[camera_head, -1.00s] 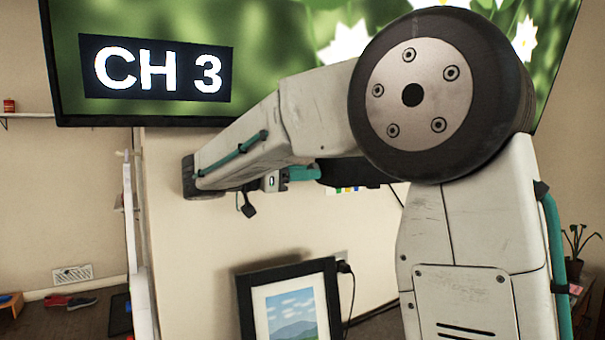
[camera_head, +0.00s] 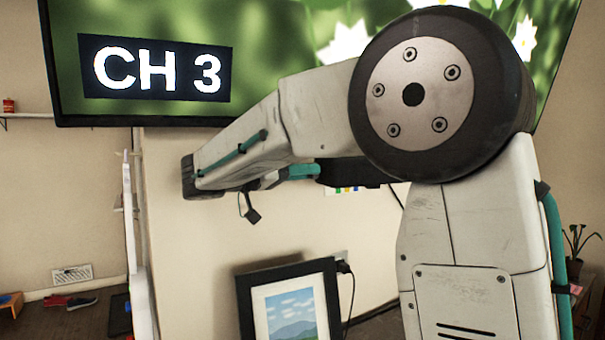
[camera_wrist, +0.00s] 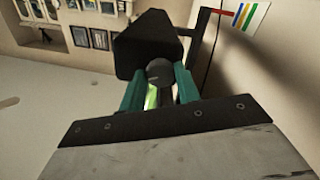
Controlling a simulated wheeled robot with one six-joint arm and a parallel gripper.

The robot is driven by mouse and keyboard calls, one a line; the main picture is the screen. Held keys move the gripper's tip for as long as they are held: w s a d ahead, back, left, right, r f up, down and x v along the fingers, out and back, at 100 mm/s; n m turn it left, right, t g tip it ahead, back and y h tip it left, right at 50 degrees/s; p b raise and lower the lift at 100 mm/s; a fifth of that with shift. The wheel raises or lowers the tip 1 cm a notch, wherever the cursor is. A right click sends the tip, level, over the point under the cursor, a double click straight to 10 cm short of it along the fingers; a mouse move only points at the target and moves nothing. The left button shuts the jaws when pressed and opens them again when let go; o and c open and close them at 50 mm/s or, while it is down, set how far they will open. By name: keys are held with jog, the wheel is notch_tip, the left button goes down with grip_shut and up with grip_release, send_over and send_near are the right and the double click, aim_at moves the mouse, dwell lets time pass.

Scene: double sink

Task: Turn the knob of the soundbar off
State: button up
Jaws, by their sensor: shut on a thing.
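The soundbar (camera_wrist: 155,35) is a dark, long body in the upper middle of the wrist view. Its end faces the camera and bears a round dark grey knob (camera_wrist: 159,72). My gripper (camera_wrist: 160,86) has its two teal fingers on either side of the knob and is shut on it. A bright green strip shows between the fingers below the knob. In the head view the soundbar (camera_head: 352,172) is a dark piece under the TV, mostly hidden behind my arm. The knob and fingertips are hidden there.
A large TV (camera_head: 270,60) showing "CH 3" hangs above. A framed picture (camera_head: 290,310) stands below my arm against the cream wall, with a plug and cable (camera_head: 345,267) beside it. A card with coloured stripes (camera_wrist: 243,17) is on the wall near the soundbar.

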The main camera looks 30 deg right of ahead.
jog(key=n, duration=1.3)
jog(key=shift+r+n, duration=0.1)
jog(key=shift+n, duration=0.3)
jog(key=o, duration=1)
jog(key=shift+c, duration=0.2)
jog(key=w+a, duration=0.1)
jog(key=a, duration=0.6)
jog(key=shift+a, duration=0.25)
jog(key=shift+n, duration=0.3)
